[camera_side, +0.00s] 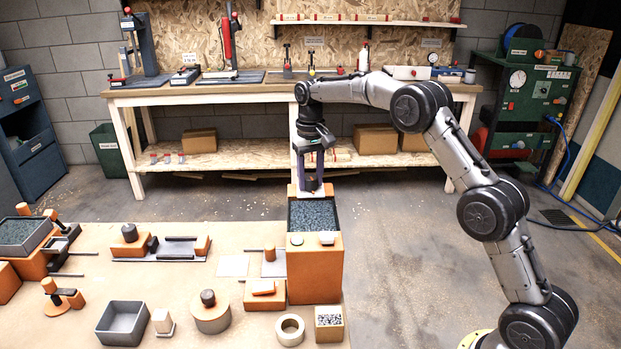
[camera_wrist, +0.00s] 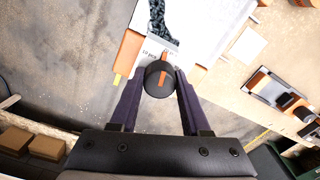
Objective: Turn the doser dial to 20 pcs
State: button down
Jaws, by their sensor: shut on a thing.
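The doser is an orange box (camera_side: 315,272) at the right end of the table, its open top full of dark granules (camera_side: 312,215). Its round black dial (camera_wrist: 159,79) has an orange pointer stripe and sits on a white label plate (camera_wrist: 246,46). In the wrist view the stripe points nearly straight up. Small print beside the dial seems to read "10 pcs"; other marks are too small to read. My gripper (camera_side: 312,182) points down at the doser's far end. In the wrist view my gripper (camera_wrist: 158,84) is shut on the dial, one finger at each side.
Orange and grey parts stand across the table, including a grey open bin (camera_side: 121,323) and a cylinder ring (camera_side: 290,329). A small bin of pieces (camera_side: 329,323) stands against the doser's front. A workbench (camera_side: 220,93) runs along the back wall. Floor right of the doser is clear.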

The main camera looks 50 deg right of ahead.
aim_at(310, 177)
jog(key=shift+r+m, duration=0.1)
jog(key=shift+m, duration=1.2)
jog(key=shift+c, duration=1.8)
grip_release()
notch_tip(310, 177, up, 14)
jog(key=shift+a, duration=0.1)
